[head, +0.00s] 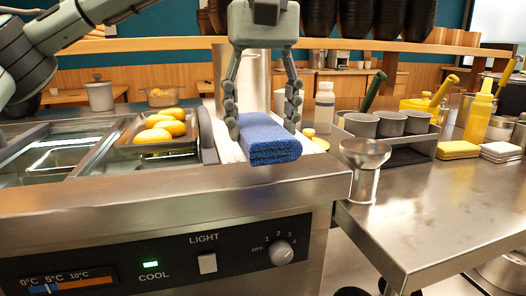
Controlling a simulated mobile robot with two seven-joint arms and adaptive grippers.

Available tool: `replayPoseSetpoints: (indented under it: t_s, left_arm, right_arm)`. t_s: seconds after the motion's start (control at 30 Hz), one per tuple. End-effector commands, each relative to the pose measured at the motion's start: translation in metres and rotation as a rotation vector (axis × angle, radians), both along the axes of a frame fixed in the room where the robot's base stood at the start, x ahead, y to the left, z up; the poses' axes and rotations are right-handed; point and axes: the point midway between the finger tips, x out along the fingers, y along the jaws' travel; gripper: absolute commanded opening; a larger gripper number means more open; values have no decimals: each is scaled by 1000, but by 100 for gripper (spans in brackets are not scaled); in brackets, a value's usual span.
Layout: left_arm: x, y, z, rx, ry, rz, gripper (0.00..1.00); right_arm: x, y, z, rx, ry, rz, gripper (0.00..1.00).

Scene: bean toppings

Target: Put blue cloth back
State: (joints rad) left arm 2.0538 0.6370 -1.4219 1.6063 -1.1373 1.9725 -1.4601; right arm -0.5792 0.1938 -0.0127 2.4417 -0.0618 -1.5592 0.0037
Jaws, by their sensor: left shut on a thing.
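The blue cloth (268,139) is a thick folded block in the middle of the head view. It is at the front right of the metal counter, close to the white board. My left gripper (262,122) comes down from above with one finger on each side of the cloth and is shut on it. I cannot tell whether the cloth touches the surface below. My right gripper is not in the head view.
A metal funnel-shaped cup (364,168) stands right of the cloth. Yellow buns (160,126) lie in a tray on the left. A rack of grey cups (390,124) and yellow cloths (458,150) are at right. The right table's front is clear.

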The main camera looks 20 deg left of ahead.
Motion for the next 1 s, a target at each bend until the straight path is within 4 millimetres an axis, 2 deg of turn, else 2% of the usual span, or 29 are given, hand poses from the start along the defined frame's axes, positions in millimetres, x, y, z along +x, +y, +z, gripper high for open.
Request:
replayPoseSetpoints:
  t_s: [0.33,0.8,0.83,1.0]
  left_arm:
    - [0,0,-39,0,0,2,36]
    - [0,-1,-44,-1,1,2,36]
    - [0,-1,-44,-1,1,2,61]
    - [0,0,-43,0,0,2,80]
  right_arm:
    - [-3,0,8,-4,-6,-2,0]
    - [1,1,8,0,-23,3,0]
    - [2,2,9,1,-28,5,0]
    - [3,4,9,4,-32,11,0]
